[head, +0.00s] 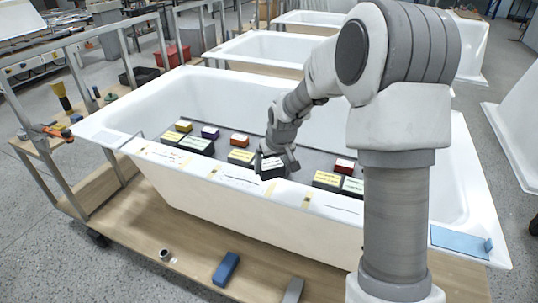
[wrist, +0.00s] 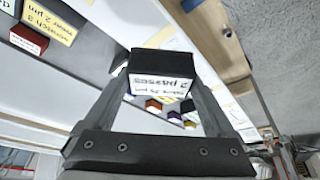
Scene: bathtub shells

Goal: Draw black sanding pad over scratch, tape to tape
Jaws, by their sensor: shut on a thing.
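My gripper (head: 276,161) is shut on a black sanding pad (head: 270,169) with a white label, just inside the near rim of the white bathtub shell (head: 200,184). In the wrist view the black pad (wrist: 160,63) sits between the two fingers of my gripper (wrist: 163,78); its label reads "2 passes" with a smaller line above. Small tan tape strips (head: 306,200) and pale paper labels (head: 345,209) lie along the near rim. I cannot tell whether the pad touches the rim.
A blue block (head: 226,269) and a grey block (head: 292,290) lie on the wooden platform (head: 190,235) below. A blue sheet (head: 460,241) lies at the right rim.

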